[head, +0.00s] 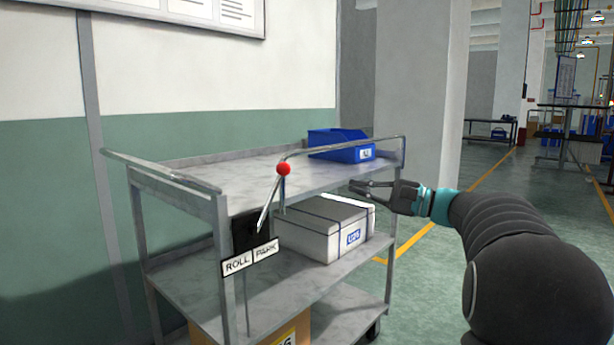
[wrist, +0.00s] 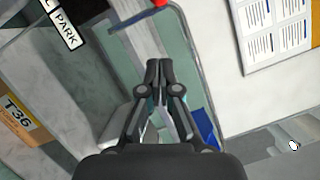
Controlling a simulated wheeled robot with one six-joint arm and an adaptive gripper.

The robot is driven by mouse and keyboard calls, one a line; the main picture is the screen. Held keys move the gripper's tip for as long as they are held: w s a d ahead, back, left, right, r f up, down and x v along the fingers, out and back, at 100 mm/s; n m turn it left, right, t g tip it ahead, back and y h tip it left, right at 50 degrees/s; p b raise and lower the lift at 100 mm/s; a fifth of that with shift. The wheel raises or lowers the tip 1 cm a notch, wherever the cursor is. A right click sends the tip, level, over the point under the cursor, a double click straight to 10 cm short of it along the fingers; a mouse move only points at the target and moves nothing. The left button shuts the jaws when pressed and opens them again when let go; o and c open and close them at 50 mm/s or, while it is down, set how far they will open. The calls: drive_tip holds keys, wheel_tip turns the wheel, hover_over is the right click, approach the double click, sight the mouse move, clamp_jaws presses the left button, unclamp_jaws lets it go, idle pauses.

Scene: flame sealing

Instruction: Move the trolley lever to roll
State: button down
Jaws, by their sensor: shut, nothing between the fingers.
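The grey trolley (head: 300,287) stands against the wall in the head view. Its lever (head: 269,196) has a red ball knob (head: 283,169) and leans up to the right, toward the PARK side. A label plate (head: 250,258) below it reads ROLL on the left and PARK on the right. My gripper (head: 352,189) is shut and empty, to the right of the knob and apart from it, by the trolley's near side. In the wrist view my gripper (wrist: 158,66) points up, with the red knob (wrist: 160,3) at the top edge and the PARK label (wrist: 65,28) upper left.
A blue bin (head: 335,146) sits on the top shelf, and a white strapped box (head: 320,230) on the middle shelf. A cardboard box (head: 285,333) is below. A push rail (head: 403,150) edges the top shelf. The floor to the right is open.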

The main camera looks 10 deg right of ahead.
drive_tip(key=s+a+r+p+x, duration=0.1)
drive_tip(key=s+x, duration=0.1)
drive_tip(key=x, duration=1.1)
drive_tip(key=shift+a+p, duration=0.25)
drive_tip(key=shift+p, duration=0.05)
drive_tip(key=shift+s+d, duration=0.1)
drive_tip(key=shift+d, duration=0.05)
